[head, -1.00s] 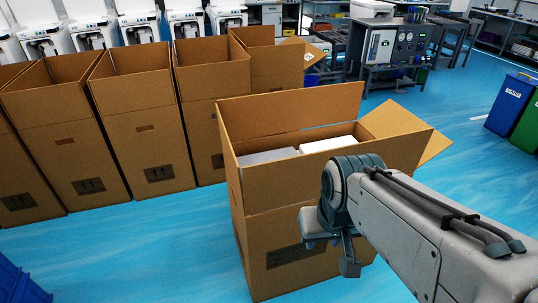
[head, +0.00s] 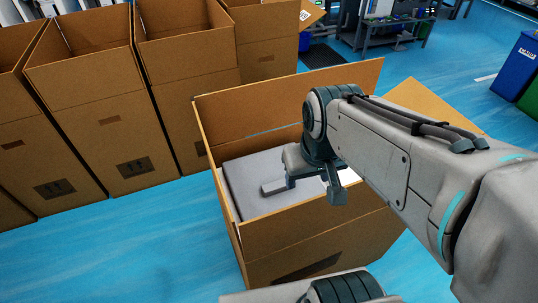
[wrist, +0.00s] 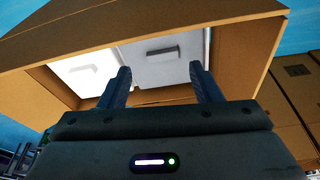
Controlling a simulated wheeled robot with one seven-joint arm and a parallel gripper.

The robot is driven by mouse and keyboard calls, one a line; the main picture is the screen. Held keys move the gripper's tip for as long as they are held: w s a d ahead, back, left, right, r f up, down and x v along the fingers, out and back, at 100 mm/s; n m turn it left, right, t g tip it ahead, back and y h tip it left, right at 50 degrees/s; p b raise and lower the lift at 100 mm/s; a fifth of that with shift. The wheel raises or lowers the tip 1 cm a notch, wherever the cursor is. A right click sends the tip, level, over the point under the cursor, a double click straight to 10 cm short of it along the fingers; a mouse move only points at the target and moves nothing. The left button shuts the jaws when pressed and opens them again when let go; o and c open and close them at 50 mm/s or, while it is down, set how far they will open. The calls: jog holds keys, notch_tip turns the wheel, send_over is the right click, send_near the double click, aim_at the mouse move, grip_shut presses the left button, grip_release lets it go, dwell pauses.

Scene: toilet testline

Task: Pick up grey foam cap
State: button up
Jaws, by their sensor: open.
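The grey foam cap (head: 240,180) lies inside an open cardboard box (head: 275,237), filling its left part in the head view. It is a flat pale-grey slab with a small raised block on top. In the wrist view the grey cap (wrist: 150,74) is on the right, beside a whiter cap (wrist: 85,77) with its own raised block. My gripper (head: 312,190) is over the box opening, pointing down, to the right of the grey cap's raised block. In the wrist view my gripper (wrist: 160,78) has its two fingers wide apart with nothing between them.
The box's walls rise around the caps, and a flap (head: 425,105) sticks out at the right. Several open cardboard boxes (head: 85,85) stand in a row behind and left. A blue bin (head: 518,68) stands far right. Blue floor is clear at the front left.

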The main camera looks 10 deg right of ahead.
jog(key=w+f+n+g+b, duration=0.2)
jog(key=w+f+n+b, duration=0.5)
jog(key=w+n, duration=0.4)
jog(key=n+g+y+b, duration=0.1)
jog(key=n+b, duration=0.3)
jog(key=n, duration=0.4)
send_near(279, 183)
jog(key=f, duration=0.3)
jog(key=shift+s+d+f+n+b, duration=0.1)
jog(key=shift+d+f+n+b, duration=0.1)
jog(key=shift+f+n+b, duration=0.15)
jog(key=shift+a+f, duration=0.2)
jog(key=shift+f, duration=0.75)
jog(key=shift+a+f, duration=0.2)
jog(key=shift+f, duration=0.75)
jog(key=shift+a+f, duration=0.25)
jog(key=shift+f, duration=0.75)
grip_shut()
jog(key=shift+r, duration=0.1)
